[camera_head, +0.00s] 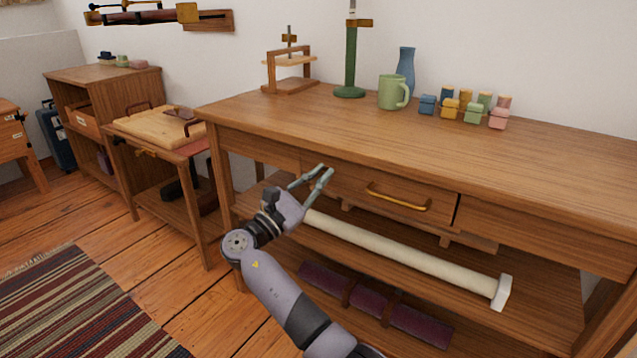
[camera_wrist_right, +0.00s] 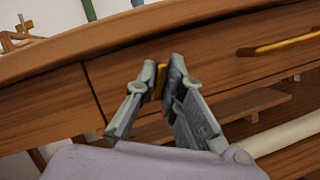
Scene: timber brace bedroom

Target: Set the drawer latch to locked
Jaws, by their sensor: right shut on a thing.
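The wooden desk drawer (camera_head: 435,190) has a brass bar handle (camera_head: 398,200), which also shows in the right wrist view (camera_wrist_right: 280,43). My right gripper (camera_head: 323,172) is at the left part of the drawer front. In the right wrist view, my right gripper (camera_wrist_right: 166,76) is shut on a small brass piece, seemingly the drawer latch (camera_wrist_right: 160,82), set left of the handle. The fingers cover most of the latch, so its setting cannot be read. In the head view the latch is hidden behind the fingers. My left gripper is not in view.
The desk top (camera_head: 400,130) carries a green mug (camera_head: 392,92), a blue vase (camera_head: 405,66), a green stand (camera_head: 350,65), a wooden press (camera_head: 290,70) and several small coloured jars. A pale roll (camera_head: 400,252) lies on the shelf below. A striped rug (camera_head: 80,310) covers the floor.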

